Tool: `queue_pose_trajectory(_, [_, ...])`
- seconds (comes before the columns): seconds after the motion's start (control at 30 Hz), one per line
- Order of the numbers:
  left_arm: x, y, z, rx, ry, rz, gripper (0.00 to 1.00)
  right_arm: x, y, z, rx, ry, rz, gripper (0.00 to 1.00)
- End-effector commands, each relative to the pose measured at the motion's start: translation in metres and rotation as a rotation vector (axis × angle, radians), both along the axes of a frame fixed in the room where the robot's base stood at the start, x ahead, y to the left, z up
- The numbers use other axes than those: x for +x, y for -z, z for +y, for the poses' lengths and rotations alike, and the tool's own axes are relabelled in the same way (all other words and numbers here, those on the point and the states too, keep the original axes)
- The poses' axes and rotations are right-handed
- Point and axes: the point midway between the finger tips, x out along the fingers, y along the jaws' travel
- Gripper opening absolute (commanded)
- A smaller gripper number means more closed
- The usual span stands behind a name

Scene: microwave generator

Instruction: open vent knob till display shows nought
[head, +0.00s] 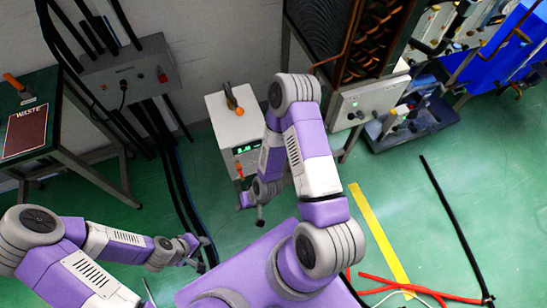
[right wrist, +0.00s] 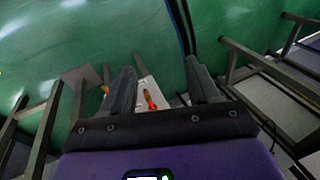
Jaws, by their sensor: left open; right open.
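A white cabinet (head: 226,127) stands on the floor in the middle of the head view. Its lit green display (head: 246,147) is too small to read. An orange-red knob (head: 240,170) sticks out below the display; it looks like the vent knob. It also shows in the right wrist view (right wrist: 150,100), between the open fingers and beyond them. My right gripper (head: 252,209) is open and empty, in front of the cabinet and apart from the knob. My left gripper (head: 199,250) is open and empty at lower left, well away from the cabinet.
A tool with an orange part (head: 235,101) sits on the cabinet top. Black cables (head: 180,190) run along the floor to its left. A dark table (head: 60,105) stands at left, and a rack with a copper coil (head: 372,45) at right.

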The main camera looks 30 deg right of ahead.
Motion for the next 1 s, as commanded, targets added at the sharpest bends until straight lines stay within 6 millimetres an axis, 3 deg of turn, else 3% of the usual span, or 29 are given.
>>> queue_pose_trajectory(0.03, [-0.001,0.01,0.0,0.001,-0.001,0.001,0.43,0.018,0.027,-0.012,-0.027,0.046,-0.068,0.61])
queue_pose_trajectory(0.2, [-0.001,0.031,0.001,0.001,-0.001,0.002,0.43,0.085,0.094,-0.068,-0.148,0.208,-0.399,0.61])
queue_pose_trajectory(0.3, [-0.001,0.042,0.001,0.001,-0.001,0.002,0.43,0.109,0.121,-0.102,-0.219,0.285,-0.607,0.61])
queue_pose_trajectory(0.4, [-0.001,0.053,0.001,0.001,-0.001,0.002,0.43,0.12,0.137,-0.129,-0.28,0.347,-0.813,0.61])
queue_pose_trajectory(0.53, [0.0,0.064,0.0,0.001,-0.001,0.002,0.43,0.118,0.146,-0.15,-0.332,0.398,-1.045,0.61])
queue_pose_trajectory(0.7, [0.0,0.072,0.0,0.001,-0.001,0.001,0.43,0.106,0.145,-0.161,-0.36,0.435,-1.248,0.61])
queue_pose_trajectory(0.87, [0.0,0.076,0.0,0.001,-0.001,0.001,0.43,0.103,0.143,-0.163,-0.366,0.447,-1.32,0.61])
queue_pose_trajectory(1.0, [0.0,0.087,0.0,0.001,-0.001,0.001,0.43,0.116,0.143,-0.166,-0.367,0.444,-1.328,0.61])
